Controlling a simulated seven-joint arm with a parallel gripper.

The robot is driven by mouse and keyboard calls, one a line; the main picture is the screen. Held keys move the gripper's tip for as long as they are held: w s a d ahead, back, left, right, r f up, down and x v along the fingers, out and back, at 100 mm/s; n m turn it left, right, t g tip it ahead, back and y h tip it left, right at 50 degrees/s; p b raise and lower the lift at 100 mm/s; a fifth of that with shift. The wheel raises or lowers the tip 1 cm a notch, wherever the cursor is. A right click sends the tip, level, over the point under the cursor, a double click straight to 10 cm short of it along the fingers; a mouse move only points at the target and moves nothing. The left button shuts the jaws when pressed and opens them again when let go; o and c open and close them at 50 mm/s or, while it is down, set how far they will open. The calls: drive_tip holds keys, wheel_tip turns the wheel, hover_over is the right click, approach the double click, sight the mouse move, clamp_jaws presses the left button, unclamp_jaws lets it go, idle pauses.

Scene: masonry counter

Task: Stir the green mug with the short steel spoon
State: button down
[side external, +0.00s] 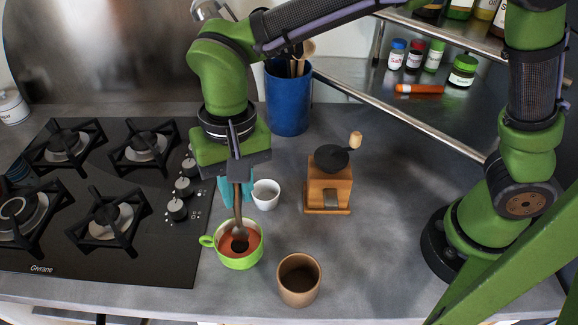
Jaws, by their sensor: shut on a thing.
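The green mug (239,261) stands upright on the grey counter, its handle pointing left. It holds a reddish-brown liquid. My gripper (237,200) is above the mug, pointing down, with its light-blue fingers shut on the short steel spoon (238,230). The spoon hangs roughly upright from the fingers, with its bowl end inside the mug's opening. The spoon's upper part is partly hidden by the fingers. I cannot tell whether the spoon touches the mug's wall or bottom.
A brown cup (299,286) stands close right of the mug, and a small white cup (266,195) behind it. A wooden coffee grinder (328,190), blue utensil crock (287,105) and steel shelf rack (420,130) stand farther back. A black gas hob (150,245) lies left. Counter right of the grinder is clear.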

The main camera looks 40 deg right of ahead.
sight(241, 226)
drive_tip(key=shift+s+a+f, duration=0.1)
drive_tip(key=shift+a+f, duration=0.05)
drive_tip(key=shift+f, duration=1.2)
drive_tip(key=shift+a+f, duration=0.1)
drive_tip(key=shift+f, duration=1.2)
drive_tip(key=shift+d, duration=0.1)
